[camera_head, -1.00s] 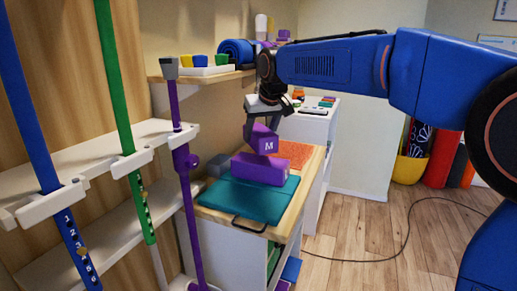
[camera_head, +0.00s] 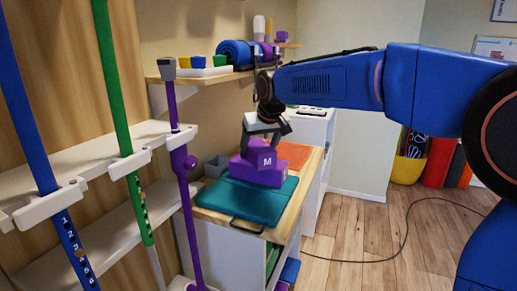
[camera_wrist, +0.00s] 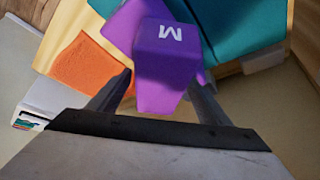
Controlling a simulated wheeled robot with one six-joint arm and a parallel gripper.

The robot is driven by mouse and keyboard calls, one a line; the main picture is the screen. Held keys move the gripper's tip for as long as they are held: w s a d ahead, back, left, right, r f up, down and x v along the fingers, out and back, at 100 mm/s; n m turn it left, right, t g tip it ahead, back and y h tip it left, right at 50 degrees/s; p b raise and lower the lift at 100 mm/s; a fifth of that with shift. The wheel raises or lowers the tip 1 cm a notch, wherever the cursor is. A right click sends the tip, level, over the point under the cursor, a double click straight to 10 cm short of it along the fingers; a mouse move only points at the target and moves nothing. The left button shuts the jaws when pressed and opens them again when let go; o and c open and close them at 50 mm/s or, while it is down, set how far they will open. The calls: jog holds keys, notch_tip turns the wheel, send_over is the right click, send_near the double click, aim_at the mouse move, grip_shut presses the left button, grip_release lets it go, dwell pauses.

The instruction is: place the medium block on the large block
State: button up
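The medium block, purple with a white M (camera_head: 267,161), is on top of the large purple block (camera_head: 258,178), turned at an angle to it. They appear to touch, but I cannot see the contact clearly. The large block lies on a teal mat (camera_head: 240,204). My gripper (camera_head: 266,141) comes down from above with its fingers on either side of the medium block. In the wrist view the medium block (camera_wrist: 168,62) fills the space between the fingertips of my gripper (camera_wrist: 163,80), which appear shut on it. The large block (camera_wrist: 120,30) is partly hidden behind it.
An orange pad (camera_head: 295,154) lies behind the blocks on the wooden top, and a grey block (camera_head: 216,167) stands at left. A wall shelf (camera_head: 205,78) with a blue roll (camera_head: 236,51) is above. Coloured poles stand at left. Floor at right is mostly clear.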

jog(key=shift+r, duration=0.1)
jog(key=v, duration=1.1)
jog(key=shift+s+r, duration=0.1)
jog(key=shift+r, duration=0.25)
jog(key=shift+s+r, duration=0.1)
jog(key=shift+r, duration=0.05)
jog(key=shift+s+d, duration=0.1)
jog(key=shift+d, duration=0.15)
jog(key=s+d+f+m, duration=0.1)
jog(key=s+d+f, duration=0.2)
jog(key=s+d, duration=0.25)
jog(key=s+d+f+m+h, duration=0.1)
jog(key=s+d+f, duration=0.25)
jog(key=d, duration=0.35)
jog(key=s+d+f, duration=0.2)
jog(key=s+d, duration=0.4)
jog(key=d, duration=0.1)
jog(key=s+d+f+m, duration=0.1)
jog(key=s+d+f, duration=0.4)
jog(key=s+f, duration=0.4)
jog(key=s+d+f+m+h, duration=0.1)
jog(key=s+d+f+m, duration=0.1)
jog(key=s+d+f, duration=0.3)
jog(key=s+f, duration=0.3)
jog(key=s, duration=0.2)
jog(key=shift+s+d+f+g+h, duration=0.3)
jog(key=shift+s+d+f, duration=0.05)
jog(key=shift+d+f, duration=0.05)
